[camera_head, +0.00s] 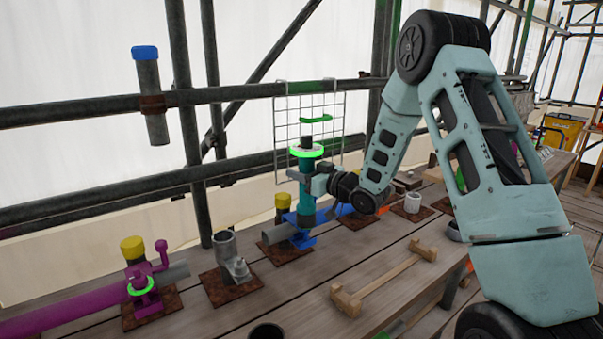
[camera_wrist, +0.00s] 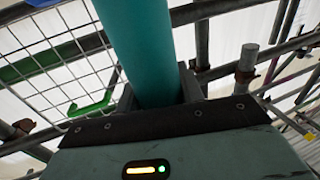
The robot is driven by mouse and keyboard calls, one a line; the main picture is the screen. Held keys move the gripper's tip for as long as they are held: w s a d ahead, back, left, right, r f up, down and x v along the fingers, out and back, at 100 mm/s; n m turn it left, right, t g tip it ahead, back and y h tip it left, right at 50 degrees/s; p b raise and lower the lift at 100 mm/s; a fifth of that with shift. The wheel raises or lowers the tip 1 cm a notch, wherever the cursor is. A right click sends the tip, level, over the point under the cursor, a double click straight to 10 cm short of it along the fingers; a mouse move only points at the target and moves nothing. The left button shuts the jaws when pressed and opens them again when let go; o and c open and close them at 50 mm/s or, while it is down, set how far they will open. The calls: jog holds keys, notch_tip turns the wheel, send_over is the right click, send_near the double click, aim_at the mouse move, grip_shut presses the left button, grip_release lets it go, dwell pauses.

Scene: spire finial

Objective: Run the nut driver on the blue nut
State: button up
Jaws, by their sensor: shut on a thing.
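The nut driver is a teal upright cylinder (camera_head: 306,206) with a dark top and a glowing green ring (camera_head: 306,151) around its upper end. My gripper (camera_head: 308,182) is shut on it from the right, at its upper half. In the wrist view the teal cylinder (camera_wrist: 142,50) fills the space between the jaws. Its lower end is over a blue clamp (camera_head: 302,240) on the bench, beside a grey tube stub. The blue nut itself is not distinguishable; the driver's lower end seems to cover that spot. I cannot tell whether they touch.
A wire grid (camera_head: 333,105) with a green hook stands behind the driver. A magenta clamp and tube (camera_head: 80,318), a grey stub (camera_head: 226,246) and yellow-capped posts (camera_head: 132,248) are to the left. A wooden piece (camera_head: 385,281) lies in front. Scaffold rails (camera_head: 80,113) run behind the bench.

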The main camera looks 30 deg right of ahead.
jog(key=shift+s+f, duration=0.1)
jog(key=shift+f, duration=0.2)
